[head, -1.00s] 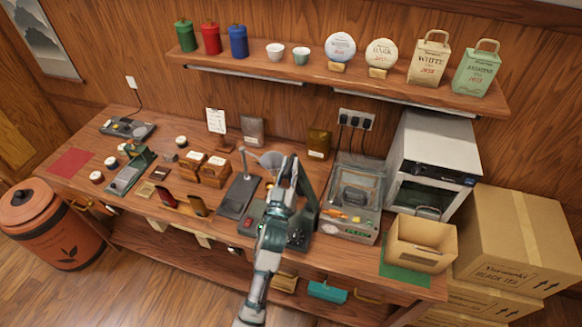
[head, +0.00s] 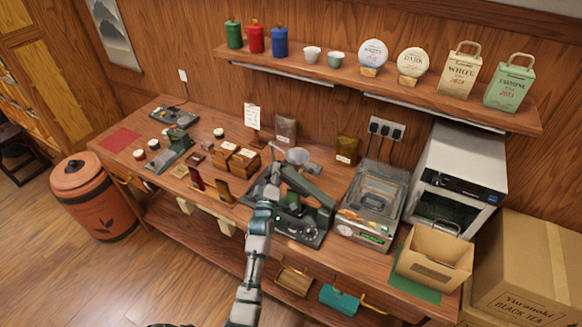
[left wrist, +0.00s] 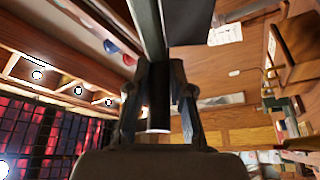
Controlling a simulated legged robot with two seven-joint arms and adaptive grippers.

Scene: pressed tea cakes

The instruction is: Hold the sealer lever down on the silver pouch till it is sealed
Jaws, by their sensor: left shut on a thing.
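The dark green sealer (head: 298,228) stands on the bench near its front edge, with a small green light on its front. Its lever (head: 308,186) lies low over the base. My left gripper (head: 273,187) is at the lever's near end. In the left wrist view its fingers (left wrist: 162,85) are shut on the dark round lever handle (left wrist: 158,112). A silver-grey pouch (head: 286,128) stands upright against the back wall, apart from the sealer. My arm and the lever hide the sealing area, so I cannot tell whether a pouch lies there. My right gripper is out of view.
A machine with a clear lid (head: 371,205) stands close right of the sealer. An open cardboard box (head: 432,262) sits beyond it on a green mat. Wooden boxes (head: 241,160) and a funnel (head: 298,155) stand left and behind. A shelf (head: 380,82) runs above.

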